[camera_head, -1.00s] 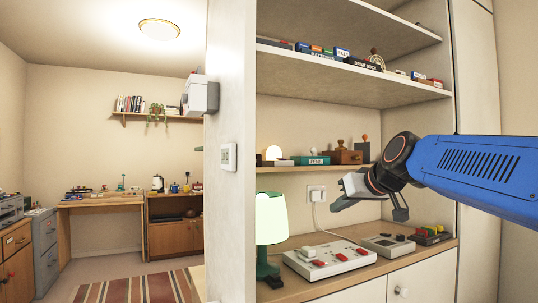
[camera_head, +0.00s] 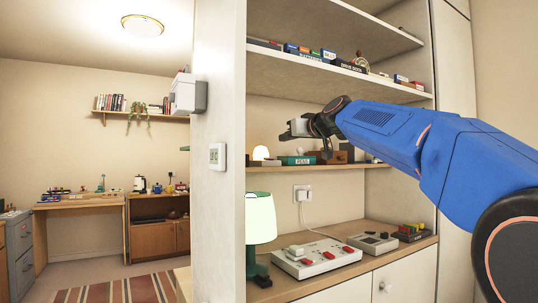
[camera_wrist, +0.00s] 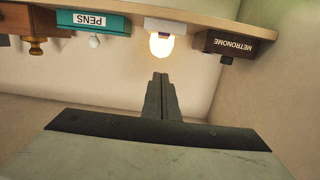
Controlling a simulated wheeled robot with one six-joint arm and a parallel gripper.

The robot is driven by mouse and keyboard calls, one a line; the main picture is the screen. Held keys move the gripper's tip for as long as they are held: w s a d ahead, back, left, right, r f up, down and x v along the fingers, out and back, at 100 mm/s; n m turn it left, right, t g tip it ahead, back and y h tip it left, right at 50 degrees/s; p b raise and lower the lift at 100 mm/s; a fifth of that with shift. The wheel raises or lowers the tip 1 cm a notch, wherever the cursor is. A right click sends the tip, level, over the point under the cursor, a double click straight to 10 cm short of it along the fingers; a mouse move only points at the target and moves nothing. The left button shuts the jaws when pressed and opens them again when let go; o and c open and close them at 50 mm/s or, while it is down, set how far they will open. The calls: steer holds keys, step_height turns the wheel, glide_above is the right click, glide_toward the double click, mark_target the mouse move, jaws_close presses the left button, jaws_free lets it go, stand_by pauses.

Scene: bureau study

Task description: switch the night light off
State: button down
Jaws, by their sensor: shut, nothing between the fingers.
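The night light (camera_head: 261,153) is a small glowing dome on the middle shelf, near its left end. In the wrist view, which looks upside down, the lit night light (camera_wrist: 161,46) hangs from its pale base, between the teal pens box and the dark metronome box. My gripper (camera_head: 287,136) is in front of the middle shelf, to the upper right of the night light in the head view. Its fingers (camera_wrist: 160,78) are shut and empty, pointing toward the light with a visible gap.
A teal pens box (camera_head: 297,160) and a dark metronome box (camera_wrist: 235,45) flank the light. A green lamp (camera_head: 260,220), a panel with red switches (camera_head: 318,260) and a grey device (camera_head: 372,242) stand on the counter below. The upper shelf (camera_head: 335,75) overhangs.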

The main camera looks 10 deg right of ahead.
steer(key=shift+w, duration=0.1)
steer(key=x, duration=0.9)
steer(key=shift+w+a+f, duration=0.1)
steer(key=shift+w+f, duration=0.05)
steer(key=shift+w, duration=0.1)
steer(key=shift+w+f, duration=0.2)
steer(key=shift+f, duration=0.1)
steer(key=shift+w+a+f, duration=0.1)
steer(key=shift+w+f, duration=0.05)
steer(key=shift+f, duration=1.5)
steer(key=shift+w+f, duration=0.15)
steer(key=shift+f, duration=0.15)
steer(key=shift+r, duration=0.1)
